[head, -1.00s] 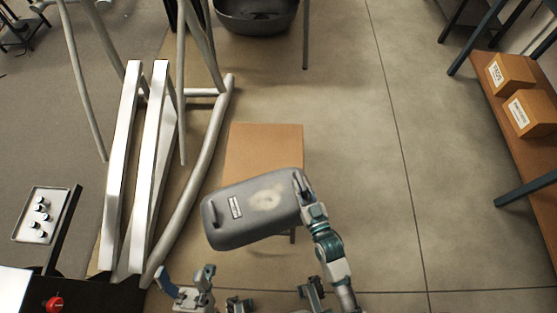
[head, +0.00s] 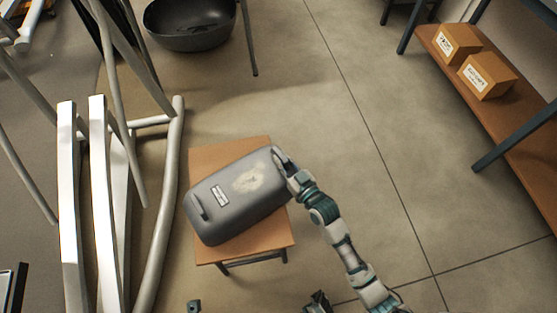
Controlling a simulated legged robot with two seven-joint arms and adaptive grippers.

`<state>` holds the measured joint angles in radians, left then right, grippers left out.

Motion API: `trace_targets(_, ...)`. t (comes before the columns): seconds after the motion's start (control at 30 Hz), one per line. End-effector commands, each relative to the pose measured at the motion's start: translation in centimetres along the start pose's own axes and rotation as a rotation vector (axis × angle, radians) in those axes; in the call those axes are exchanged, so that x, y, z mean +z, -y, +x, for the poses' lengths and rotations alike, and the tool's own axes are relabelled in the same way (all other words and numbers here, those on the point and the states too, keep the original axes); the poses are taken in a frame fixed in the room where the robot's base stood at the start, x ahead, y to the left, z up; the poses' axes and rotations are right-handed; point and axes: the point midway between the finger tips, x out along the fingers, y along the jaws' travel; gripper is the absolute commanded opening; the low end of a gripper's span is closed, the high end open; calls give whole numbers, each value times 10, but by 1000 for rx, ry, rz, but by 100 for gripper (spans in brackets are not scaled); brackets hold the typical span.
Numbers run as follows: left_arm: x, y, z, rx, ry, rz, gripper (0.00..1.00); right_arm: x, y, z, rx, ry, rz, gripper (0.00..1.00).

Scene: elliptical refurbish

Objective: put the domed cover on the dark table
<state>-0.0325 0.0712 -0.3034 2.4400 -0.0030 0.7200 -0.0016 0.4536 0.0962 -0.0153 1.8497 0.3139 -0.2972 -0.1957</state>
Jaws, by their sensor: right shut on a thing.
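The grey domed cover (head: 238,195) has a label, a pale worn patch and a handle at its left end. My right gripper (head: 281,160) is shut on its upper right end. The cover is tilted in the picture and lies over a small table (head: 265,248) with an orange-brown top and dark legs. It hides much of the tabletop, and its left end reaches past the table's left edge. I cannot tell whether it touches the top.
A frame of white beams and grey tubes (head: 170,190) stands close to the table's left. A dark round basin (head: 190,38) is at the back. A brown shelf (head: 525,135) with two cardboard boxes (head: 487,76) stands at the right. The floor between is clear.

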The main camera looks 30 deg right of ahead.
Motion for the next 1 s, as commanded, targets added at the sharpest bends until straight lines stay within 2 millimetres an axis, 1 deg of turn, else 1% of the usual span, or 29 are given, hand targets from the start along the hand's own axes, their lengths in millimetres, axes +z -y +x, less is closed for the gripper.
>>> trace_targets(0.03,7,1,-4,2,-6,0,68,18,0,-1,0,9,5,0)
trace_targets(0.07,7,1,-3,4,-14,0,68,20,0,-1,0,9,5,0)
trace_targets(0.13,7,0,0,9,-25,1,68,22,0,-1,0,6,6,0)
trace_targets(0.33,4,-1,4,12,-33,2,68,18,0,-1,0,1,4,0)
trace_targets(0.37,4,-1,4,12,-33,1,68,20,0,-1,0,6,1,19)
trace_targets(0.4,4,-1,4,12,-33,1,68,20,0,-1,0,6,1,29)
trace_targets(0.43,4,-1,4,12,-32,1,68,20,0,-1,0,6,1,36)
trace_targets(0.47,4,-1,4,12,-32,1,68,20,0,-1,0,6,1,41)
trace_targets(0.57,8,0,4,11,-28,1,68,20,0,-1,0,5,1,41)
trace_targets(0.8,6,0,6,13,-33,1,68,19,0,-4,0,4,1,41)
trace_targets(0.9,0,-1,12,14,-47,1,68,16,0,-16,0,2,-1,41)
trace_targets(0.93,-1,0,11,11,-40,1,68,15,0,-21,0,1,-1,41)
trace_targets(1.0,0,0,1,-1,6,0,68,14,0,-36,-1,1,-1,41)
